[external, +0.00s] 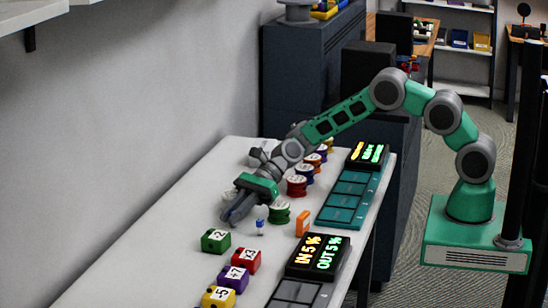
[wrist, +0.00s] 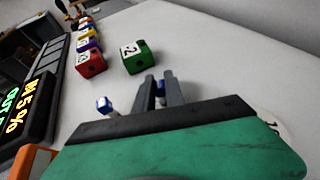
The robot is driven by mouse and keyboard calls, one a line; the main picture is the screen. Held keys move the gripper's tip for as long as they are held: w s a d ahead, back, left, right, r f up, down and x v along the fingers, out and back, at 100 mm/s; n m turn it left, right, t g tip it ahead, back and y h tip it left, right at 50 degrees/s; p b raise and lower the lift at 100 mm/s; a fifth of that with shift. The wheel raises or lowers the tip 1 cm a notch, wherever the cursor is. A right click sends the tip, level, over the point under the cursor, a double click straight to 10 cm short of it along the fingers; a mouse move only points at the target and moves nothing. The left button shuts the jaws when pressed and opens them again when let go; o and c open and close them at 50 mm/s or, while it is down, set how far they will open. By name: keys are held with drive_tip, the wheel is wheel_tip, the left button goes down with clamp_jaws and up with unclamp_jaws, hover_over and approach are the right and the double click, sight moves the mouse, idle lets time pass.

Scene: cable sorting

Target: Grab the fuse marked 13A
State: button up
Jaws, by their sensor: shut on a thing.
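In the wrist view my gripper (wrist: 158,85) reaches low over the white table, its two grey fingers close together around a small bluish piece (wrist: 161,88). Most of that piece is hidden by the fingers, and no marking on it can be read. In the external view my gripper (external: 229,217) is at the table's wall side. A small blue-and-white piece (external: 260,225) stands on the table to its right; it also shows left of the fingers in the wrist view (wrist: 104,104). I cannot read 13A on either piece.
Numbered blocks in green (external: 215,240), red, purple and yellow stand toward the front. A green spool (external: 279,213) and an orange piece (external: 303,222) are to the right. Lit displays (external: 317,256) and a teal tray (external: 346,197) line the right edge. Table by the wall is clear.

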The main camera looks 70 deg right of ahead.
clamp_jaws()
drive_tip(key=shift+r, duration=0.1)
